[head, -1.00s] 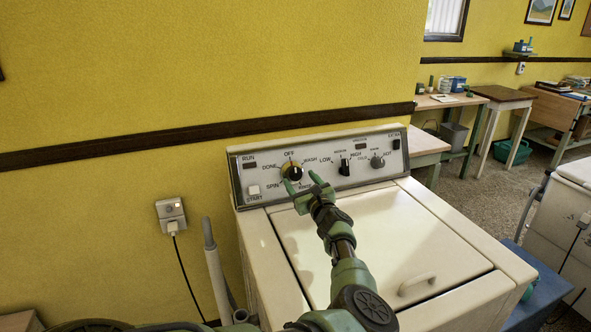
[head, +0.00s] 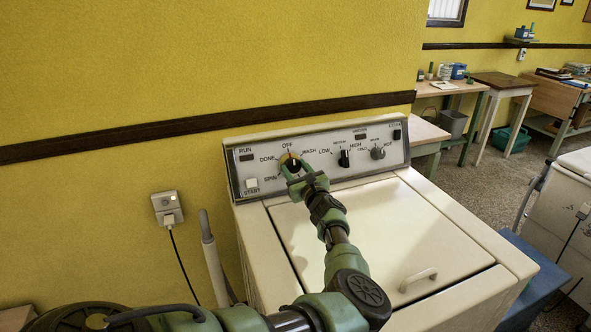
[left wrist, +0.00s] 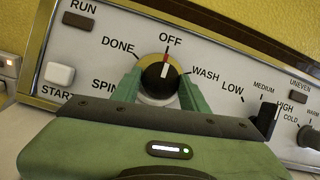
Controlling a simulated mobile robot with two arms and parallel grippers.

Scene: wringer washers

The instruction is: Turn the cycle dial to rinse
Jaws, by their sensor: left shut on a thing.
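The cycle dial (head: 291,161) is a round knob with a yellow rim and black centre on the left part of the washer's control panel (head: 330,153). In the left wrist view the dial (left wrist: 162,70) has its red-and-white pointer at OFF. DONE, SPIN and WASH labels show around it; the RINSE label is hidden. My left gripper (head: 292,170) is at the dial, with one green finger on each side of it, shut on it. The fingers also show in the left wrist view (left wrist: 160,88). My right gripper is not in view.
A START button (head: 251,184) and RUN light (head: 246,157) sit left of the dial. Two more knobs (head: 344,158) (head: 377,153) sit to its right. The closed washer lid (head: 400,225) lies below my arm. A wall socket (head: 167,208) with a plug is at left.

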